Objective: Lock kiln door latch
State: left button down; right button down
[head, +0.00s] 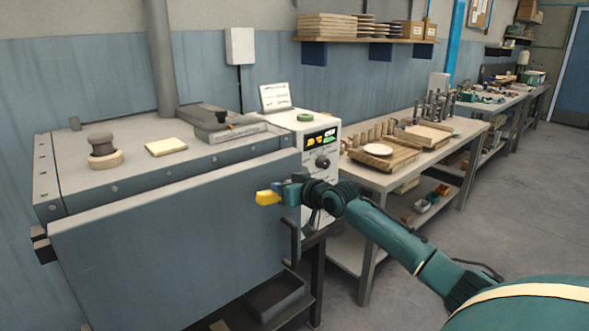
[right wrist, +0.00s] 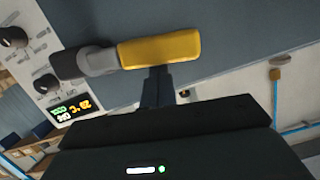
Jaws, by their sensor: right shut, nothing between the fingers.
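The kiln (head: 130,165) stands at the left, its blue-grey door (head: 170,255) across the front. I cannot tell if the door is fully flush with the body. The latch has a yellow handle (head: 267,198) at the door's upper right. In the right wrist view the yellow handle (right wrist: 160,49) extends sideways from a grey pivot (right wrist: 85,63). My right gripper (head: 293,190) is shut and empty beside the handle. In the right wrist view its dark fingers (right wrist: 156,85) are together right at the handle's edge; whether they touch it is unclear. My left gripper is out of view.
A dark bar handle (head: 291,242) hangs on the door below the latch. A workbench (head: 400,175) with wooden boards stands further right. Open floor (head: 510,230) lies at the right.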

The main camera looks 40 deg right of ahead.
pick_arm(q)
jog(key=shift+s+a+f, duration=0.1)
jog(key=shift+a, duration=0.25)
pick_arm(e)
jog(key=shift+a+f+n, duration=0.3)
jog(key=shift+f, duration=0.6)
